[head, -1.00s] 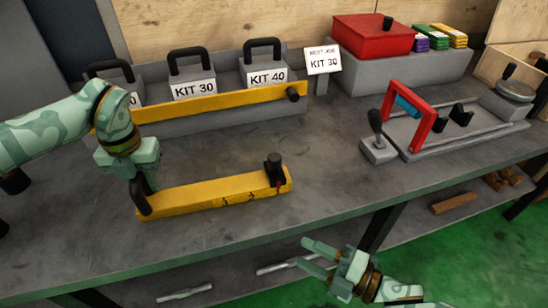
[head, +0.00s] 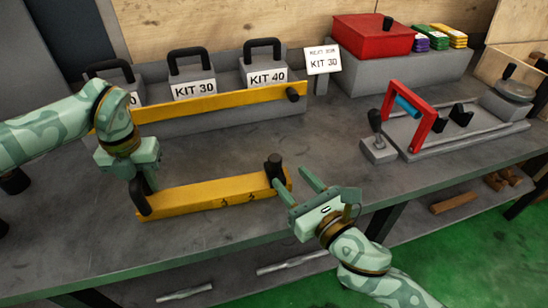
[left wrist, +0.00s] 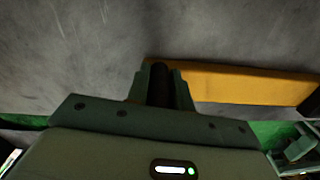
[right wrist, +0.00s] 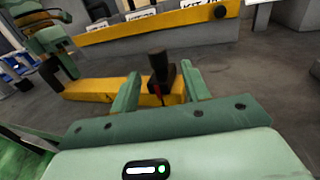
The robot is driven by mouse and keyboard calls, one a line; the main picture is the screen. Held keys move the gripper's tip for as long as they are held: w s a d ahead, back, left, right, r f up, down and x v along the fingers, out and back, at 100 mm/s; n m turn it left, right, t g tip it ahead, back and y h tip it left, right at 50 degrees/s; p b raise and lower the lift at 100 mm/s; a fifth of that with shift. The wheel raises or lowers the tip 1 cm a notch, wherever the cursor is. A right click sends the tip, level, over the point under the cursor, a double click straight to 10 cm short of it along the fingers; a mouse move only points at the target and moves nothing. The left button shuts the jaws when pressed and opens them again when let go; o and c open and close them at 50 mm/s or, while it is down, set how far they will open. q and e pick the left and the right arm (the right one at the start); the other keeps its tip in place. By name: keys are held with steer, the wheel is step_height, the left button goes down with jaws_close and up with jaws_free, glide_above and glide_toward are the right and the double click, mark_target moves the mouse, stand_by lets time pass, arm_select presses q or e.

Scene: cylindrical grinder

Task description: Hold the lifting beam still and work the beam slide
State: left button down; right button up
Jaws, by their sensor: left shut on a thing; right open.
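The yellow lifting beam (head: 212,198) lies along the front of the bench. It has a black handle (head: 140,196) at its left end and a black slide knob (head: 274,166) at its right end. My left gripper (head: 143,187) is shut on the left handle; the left wrist view (left wrist: 162,85) shows the handle between its fingers. My right gripper (head: 295,180) is open at the beam's right end. In the right wrist view the slide knob (right wrist: 158,68) stands between and beyond the open fingers, with a small red mark below it. I cannot tell whether the fingers touch it.
Behind the beam stand grey kit blocks with black handles, such as KIT 30 (head: 193,89), behind a yellow rail (head: 205,104). A fixture with a red frame (head: 412,118) and a black lever (head: 375,121) stands to the right. The bench between is clear.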

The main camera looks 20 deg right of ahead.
mark_target(279, 166)
steer(key=x, duration=0.8)
